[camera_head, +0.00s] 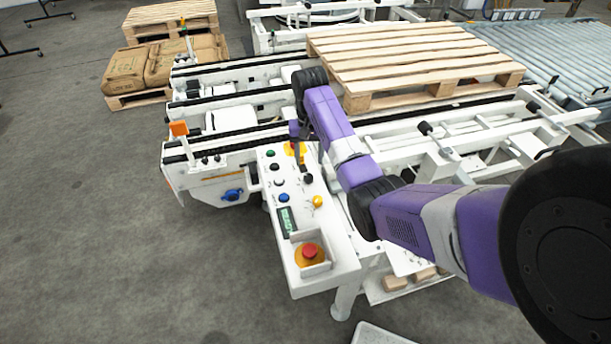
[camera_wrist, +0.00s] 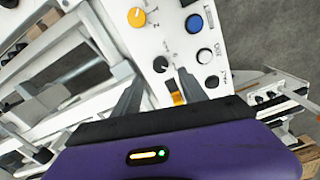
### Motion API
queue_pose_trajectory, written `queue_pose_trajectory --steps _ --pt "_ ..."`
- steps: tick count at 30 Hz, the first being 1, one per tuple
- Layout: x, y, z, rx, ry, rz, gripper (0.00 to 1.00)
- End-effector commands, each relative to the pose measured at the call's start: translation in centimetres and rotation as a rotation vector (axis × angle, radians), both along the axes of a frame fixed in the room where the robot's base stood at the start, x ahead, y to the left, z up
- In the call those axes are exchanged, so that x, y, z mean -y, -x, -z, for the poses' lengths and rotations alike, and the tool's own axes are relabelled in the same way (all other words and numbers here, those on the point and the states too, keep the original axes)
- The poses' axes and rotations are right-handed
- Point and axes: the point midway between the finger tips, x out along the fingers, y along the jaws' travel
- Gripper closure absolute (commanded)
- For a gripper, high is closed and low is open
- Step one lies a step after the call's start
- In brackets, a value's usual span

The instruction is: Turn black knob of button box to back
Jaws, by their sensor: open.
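The white button box (camera_head: 331,254) stands in the middle of the head view. Its black knob (camera_head: 308,179) sits on the right side of the panel, above the yellow knob (camera_head: 318,201). In the wrist view the black knob (camera_wrist: 160,64) appears between the tips of my gripper (camera_wrist: 159,76), just beyond them. My gripper is open and empty, its two dark fingers spread apart. In the head view my gripper (camera_head: 299,155) is over the far end of the panel. Whether a finger touches the knob cannot be told.
Blue (camera_wrist: 194,22), white (camera_wrist: 204,56) and black (camera_wrist: 212,82) buttons line the panel beside the knob. A yellow-orange part (camera_wrist: 178,98) lies partly hidden under my gripper. A red emergency stop (camera_head: 309,252) is at the near end. Conveyor rails and a wooden pallet (camera_head: 400,62) stand behind.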

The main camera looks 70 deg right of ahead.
Motion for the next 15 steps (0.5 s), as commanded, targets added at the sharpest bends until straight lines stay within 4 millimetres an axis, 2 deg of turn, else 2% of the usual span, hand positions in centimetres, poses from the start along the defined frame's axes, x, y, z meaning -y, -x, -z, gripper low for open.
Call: queue_pose_trajectory --steps 15 --pt "-0.1 0.0 6.7 0.0 -0.001 0.004 0.5"
